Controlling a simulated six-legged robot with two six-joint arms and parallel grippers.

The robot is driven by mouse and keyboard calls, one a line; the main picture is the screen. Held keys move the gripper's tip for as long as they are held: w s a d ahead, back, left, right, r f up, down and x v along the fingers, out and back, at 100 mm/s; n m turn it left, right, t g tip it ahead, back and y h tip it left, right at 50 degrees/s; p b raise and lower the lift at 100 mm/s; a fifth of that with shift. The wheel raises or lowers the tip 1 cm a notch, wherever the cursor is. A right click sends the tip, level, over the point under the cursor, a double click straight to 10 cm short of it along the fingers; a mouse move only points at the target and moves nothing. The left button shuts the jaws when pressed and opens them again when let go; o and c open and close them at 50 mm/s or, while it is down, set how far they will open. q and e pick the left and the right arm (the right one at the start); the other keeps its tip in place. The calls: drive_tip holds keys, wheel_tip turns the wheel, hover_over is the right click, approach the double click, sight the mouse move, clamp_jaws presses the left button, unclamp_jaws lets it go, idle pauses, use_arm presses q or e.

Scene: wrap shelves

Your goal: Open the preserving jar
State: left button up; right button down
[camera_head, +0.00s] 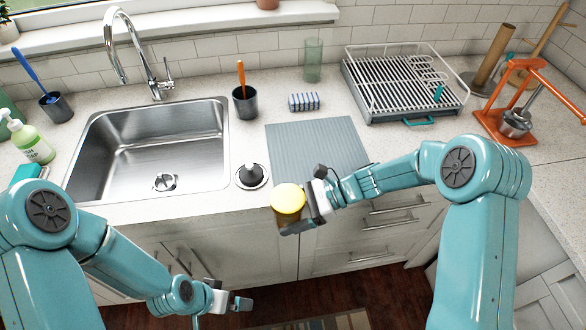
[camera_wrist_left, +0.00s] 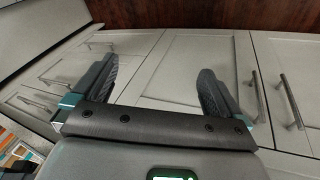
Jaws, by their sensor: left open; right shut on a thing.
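The preserving jar (camera_head: 288,200) shows in the head view as a round yellow lid seen from above, in front of the counter's front edge.
The sink (camera_head: 150,150) is at the left of the counter. A black plunger-like stopper (camera_head: 251,175) sits near the counter edge. The space before the cabinets is free.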

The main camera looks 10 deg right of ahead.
use_arm(q)
drive_tip(key=w+a+r+m+t, duration=0.5)
drive_tip(key=w+r+m, duration=0.7)
drive_tip(key=m, duration=1)
drive_tip(key=w+d+r+g, duration=0.1)
drive_tip(key=w+r, duration=0.1)
drive_tip(key=w+d+r+g+y, duration=0.1)
drive_tip(key=w+r, duration=0.1)
drive_tip(key=w, duration=0.1)
drive_tip(key=w+d+r+n, duration=0.1)
drive_tip(key=w+d+r, duration=0.1)
drive_tip(key=shift+w+d+r+g+y, duration=0.1)
drive_tip(key=shift+w+r+g+y, duration=0.2)
drive_tip(key=shift+g+y, duration=0.1)
drive_tip(key=w+d+r+n+g, duration=0.1)
drive_tip(key=d+r+n, duration=0.2)
drive_tip(key=d+r, duration=0.25)
drive_tip(key=n+g+y, duration=0.2)
drive_tip(key=n+g, duration=0.1)
drive_tip(key=n, duration=0.2)
approach(288, 198)
wheel_tip(288, 198, down, 8)
drive_tip(key=shift+d+f, duration=0.1)
drive_tip(key=shift+f, duration=0.05)
